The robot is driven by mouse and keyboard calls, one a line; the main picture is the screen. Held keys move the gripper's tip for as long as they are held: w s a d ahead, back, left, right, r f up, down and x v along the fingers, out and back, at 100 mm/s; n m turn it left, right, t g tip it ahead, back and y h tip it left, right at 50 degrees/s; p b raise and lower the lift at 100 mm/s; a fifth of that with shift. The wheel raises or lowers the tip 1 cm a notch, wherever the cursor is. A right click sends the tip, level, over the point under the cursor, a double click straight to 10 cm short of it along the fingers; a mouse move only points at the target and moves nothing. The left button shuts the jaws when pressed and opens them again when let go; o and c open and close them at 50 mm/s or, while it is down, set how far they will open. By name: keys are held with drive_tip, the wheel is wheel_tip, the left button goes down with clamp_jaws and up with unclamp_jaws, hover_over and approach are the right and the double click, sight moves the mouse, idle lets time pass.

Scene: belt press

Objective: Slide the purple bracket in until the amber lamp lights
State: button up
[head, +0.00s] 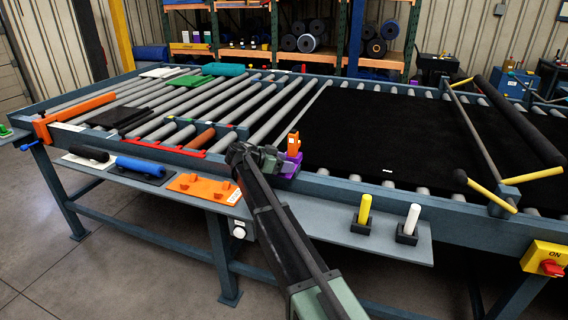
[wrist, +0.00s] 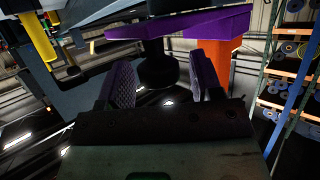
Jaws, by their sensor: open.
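The purple bracket (head: 292,166) sits on the near rail of the roller table, beside an upright orange block (head: 293,144). In the wrist view the bracket (wrist: 205,22) spans the top, with a black round knob (wrist: 158,70) below it. My gripper (head: 272,158) is at the bracket in the head view and hides part of it. In the wrist view my gripper (wrist: 162,80) has its two fingers apart, one on each side of the knob. I cannot tell whether either finger touches it. I cannot make out a lit amber lamp.
A black belt (head: 390,130) covers the rollers to the right. A grey shelf (head: 320,215) below the rail holds an orange plate (head: 203,188), a yellow-handled tool (head: 364,209) and a white-handled one (head: 411,219). A yellow switch box (head: 546,262) is at the right.

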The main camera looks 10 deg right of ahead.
drive_tip(key=p+v, duration=0.4)
drive_tip(key=v, duration=0.6)
drive_tip(key=shift+a, duration=0.35)
drive_tip(key=shift+s+r, duration=0.1)
drive_tip(key=shift+r, duration=0.05)
drive_tip(key=s+d+f+n+g+y, duration=0.1)
drive_tip(key=s+d+f+n+y, duration=0.1)
drive_tip(key=s, duration=1)
drive_tip(key=s+d+f+n+g+y, duration=0.1)
drive_tip(key=s+d+f+n+y, duration=0.1)
drive_tip(key=s+f+n+y, duration=0.3)
drive_tip(key=s+d+f+n+y, duration=0.2)
drive_tip(key=s+n+y, duration=0.4)
drive_tip(key=s, duration=1.3)
drive_tip(key=shift+d+f+n+g, duration=0.35)
drive_tip(key=shift+f+n, duration=0.45)
drive_tip(key=shift+n, duration=0.5)
